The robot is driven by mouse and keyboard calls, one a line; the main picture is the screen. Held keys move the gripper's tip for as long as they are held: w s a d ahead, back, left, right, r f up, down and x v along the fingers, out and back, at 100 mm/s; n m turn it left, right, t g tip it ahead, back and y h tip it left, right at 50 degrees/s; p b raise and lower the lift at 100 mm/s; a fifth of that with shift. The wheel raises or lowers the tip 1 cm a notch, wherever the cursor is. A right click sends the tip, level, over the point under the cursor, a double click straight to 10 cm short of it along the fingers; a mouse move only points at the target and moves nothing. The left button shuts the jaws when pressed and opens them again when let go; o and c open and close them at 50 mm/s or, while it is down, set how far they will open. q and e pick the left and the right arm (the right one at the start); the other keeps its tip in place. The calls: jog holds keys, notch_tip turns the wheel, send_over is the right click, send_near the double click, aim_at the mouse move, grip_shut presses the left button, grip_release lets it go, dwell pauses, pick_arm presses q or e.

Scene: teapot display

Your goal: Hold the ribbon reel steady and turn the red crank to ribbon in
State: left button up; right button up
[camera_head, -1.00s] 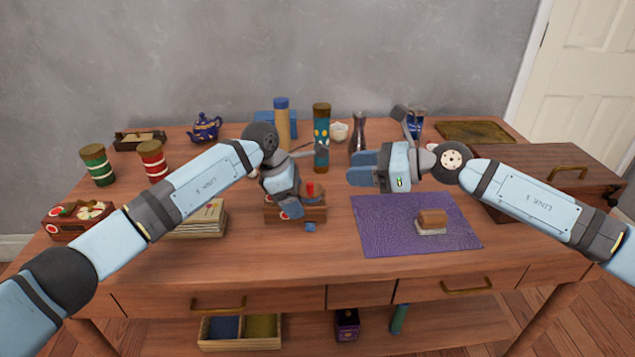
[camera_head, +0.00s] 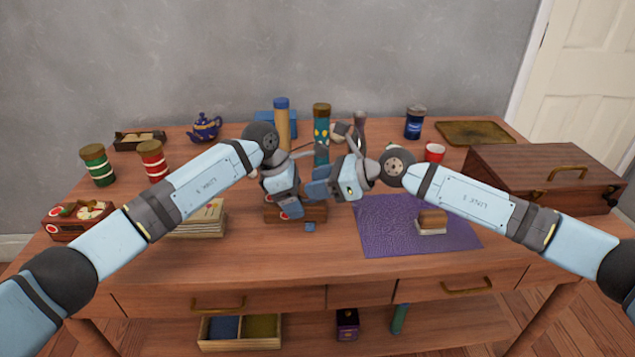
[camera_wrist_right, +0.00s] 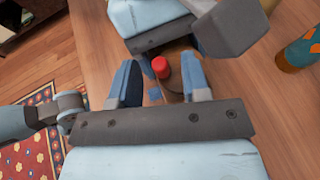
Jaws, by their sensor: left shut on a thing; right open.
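The ribbon reel (camera_head: 314,213), a small wooden block, stands at the middle of the table with a blue ribbon end (camera_head: 310,227) at its front. My left gripper (camera_head: 290,208) is shut on the reel. My right gripper (camera_head: 316,188) is open, just above and to the right of the reel. In the right wrist view, the red crank knob (camera_wrist_right: 160,67) shows between and beyond the open fingers (camera_wrist_right: 160,85), not gripped. The head view hides the crank behind my right gripper. Much of the reel is covered by the grippers.
A teal patterned cylinder (camera_head: 321,150) and a tan roll (camera_head: 282,125) stand behind the grippers.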

jog(key=shift+a, duration=0.2)
grip_shut()
jog(key=shift+f+m+t, duration=0.1)
jog(key=shift+m+t, duration=0.2)
jog(key=shift+s+a+m+t+h, duration=0.1)
jog(key=shift+a+m+t+h, duration=0.2)
jog(key=shift+m+t+h, duration=0.6)
